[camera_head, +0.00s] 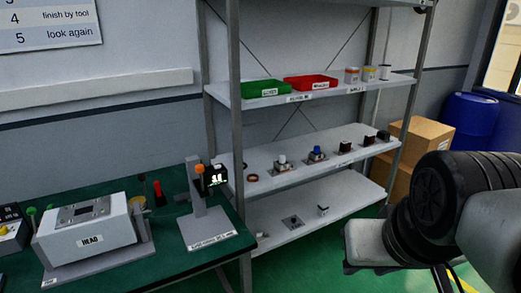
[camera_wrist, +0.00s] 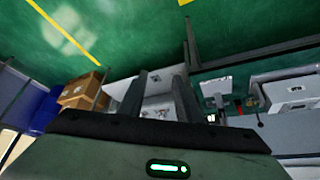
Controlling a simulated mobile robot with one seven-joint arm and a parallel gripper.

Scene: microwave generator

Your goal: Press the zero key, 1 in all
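No key marked zero can be made out in either view. A white box labelled HEAD (camera_head: 112,232) sits on the green bench, with a grey plate on top; no keys are legible on it. A partly cut-off device (camera_head: 10,232) stands at the left picture edge, its face too small to read. A stand (camera_head: 207,222) with a small black unit with white marks (camera_head: 216,176) is at the bench's right end. My gripper (camera_wrist: 160,82) shows in the wrist view with its two fingers apart and nothing between them. It is away from the bench.
A metal shelf unit (camera_head: 320,152) holds a green tray (camera_head: 264,89), a red tray (camera_head: 311,82), jars and small parts. The green bench (camera_head: 172,245) is left of it. Cardboard boxes (camera_head: 421,138) and a blue drum (camera_head: 474,118) stand right. Green floor is open in front of the shelf.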

